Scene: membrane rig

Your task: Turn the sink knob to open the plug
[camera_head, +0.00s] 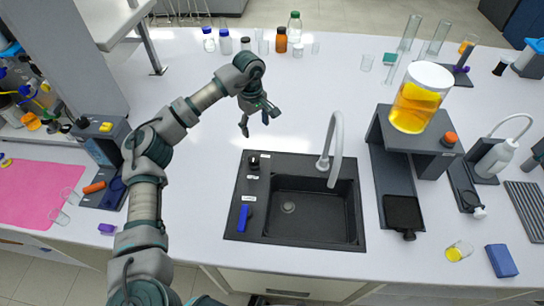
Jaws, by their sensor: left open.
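A black sink (315,241) is set in the white bench, with a grey tap (337,150) behind its basin. A small black knob (253,162) stands at the back left of the sink's rim, with a label below it. A blue lever-like piece (243,217) sits further forward on the same left strip. A round drain (288,207) shows in the basin floor; whether its plug is open I cannot tell. My left gripper (257,124) is open and empty above the bench, behind the knob and apart from it. My right gripper is out of view.
A dark stand (385,125) with a jar of yellow liquid (420,97) is right of the sink. Several bottles and glasses, including a brown bottle (281,40), line the back. A pink mat (38,192) lies left.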

